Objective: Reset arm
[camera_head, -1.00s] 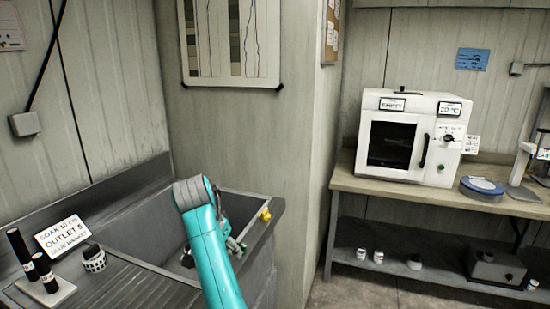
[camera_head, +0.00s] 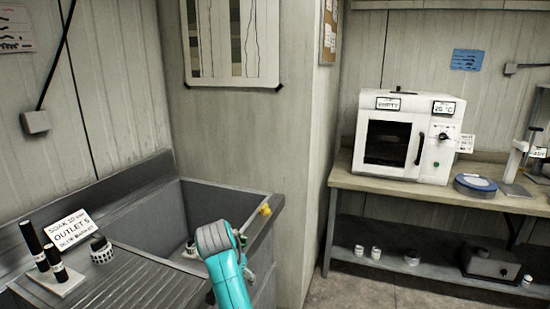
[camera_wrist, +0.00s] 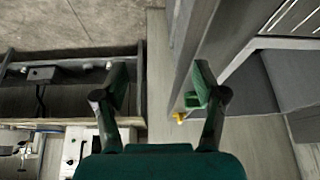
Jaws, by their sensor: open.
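My teal arm (camera_head: 228,270) stands in front of the grey sink's right side in the head view. My gripper (camera_wrist: 158,86) is open in the wrist view, its two dark fingers wide apart with nothing between them. It is high over the gap between the sink and the bench. In the head view the gripper is mostly hidden behind the arm.
The grey sink (camera_head: 160,215) has a yellow piece (camera_head: 265,209) on its right rim. Left, dark cylinders (camera_head: 42,250) stand near a label card (camera_head: 70,229). At right, a bench (camera_head: 345,178) holds a white oven (camera_head: 438,160) and a blue-rimmed round device (camera_head: 475,183).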

